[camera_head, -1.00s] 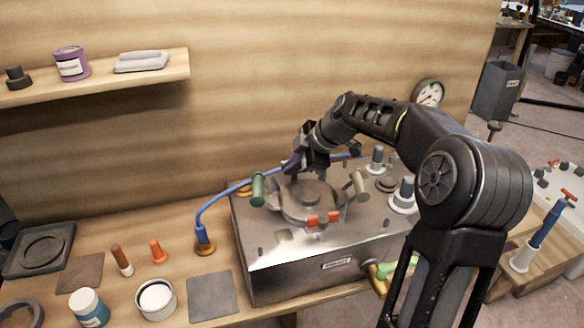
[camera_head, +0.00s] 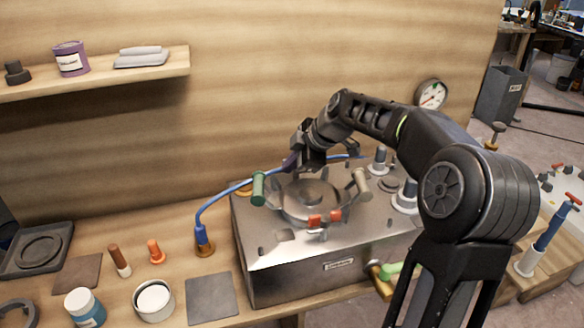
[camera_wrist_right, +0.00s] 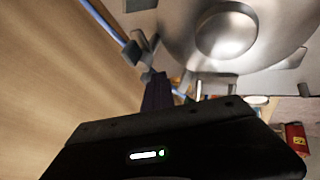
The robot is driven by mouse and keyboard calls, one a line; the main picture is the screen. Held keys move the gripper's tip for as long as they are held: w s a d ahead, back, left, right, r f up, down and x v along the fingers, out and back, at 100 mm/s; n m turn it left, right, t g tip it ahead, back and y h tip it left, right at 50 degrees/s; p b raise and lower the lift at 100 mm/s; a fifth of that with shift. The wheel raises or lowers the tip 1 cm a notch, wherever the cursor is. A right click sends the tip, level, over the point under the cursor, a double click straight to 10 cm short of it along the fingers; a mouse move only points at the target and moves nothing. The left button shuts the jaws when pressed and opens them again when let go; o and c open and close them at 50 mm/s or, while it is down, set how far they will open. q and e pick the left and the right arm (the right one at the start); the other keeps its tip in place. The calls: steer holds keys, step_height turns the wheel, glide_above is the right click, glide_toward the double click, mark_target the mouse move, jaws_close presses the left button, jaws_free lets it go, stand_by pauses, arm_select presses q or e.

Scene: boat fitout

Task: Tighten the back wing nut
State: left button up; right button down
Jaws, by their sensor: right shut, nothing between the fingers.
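A round metal lid (camera_head: 297,210) with a domed knob sits on top of a steel box (camera_head: 270,255). The dome also shows in the wrist view (camera_wrist_right: 226,36). At the lid's front is a red wing nut (camera_head: 324,219). My right gripper (camera_head: 307,163) is shut and empty above the lid's back edge. A purple part (camera_wrist_right: 157,92) shows close to the fingers in the wrist view; it may be the back wing nut, but I cannot tell whether they touch. In the head view the gripper mostly hides that spot. My left gripper is not in view.
A green handle (camera_head: 258,188) and a beige handle (camera_head: 361,185) stand at the lid's sides. A blue hose (camera_head: 221,194) runs behind the lid, near the wooden wall. A gauge (camera_head: 431,94) is on the wall. Jars and small parts occupy the bench at left.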

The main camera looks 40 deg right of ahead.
mark_target(283, 160)
steer(key=shift+w+a+m+h, duration=0.15)
steer(key=shift+w+m+h, duration=0.3)
steer(key=shift+m, duration=0.35)
steer(key=shift+w+a+m+h, duration=0.1)
steer(key=shift+w+m+h, duration=0.1)
steer(key=shift+m+h, duration=0.7)
steer(key=shift+w, duration=0.25)
steer(key=shift+w+m+h, duration=0.25)
steer(key=shift+m+h, duration=0.1)
steer(key=shift+m, duration=0.55)
steer(key=shift+w, duration=0.25)
steer(key=shift+w+d, duration=0.3)
steer(key=shift+a, duration=0.1)
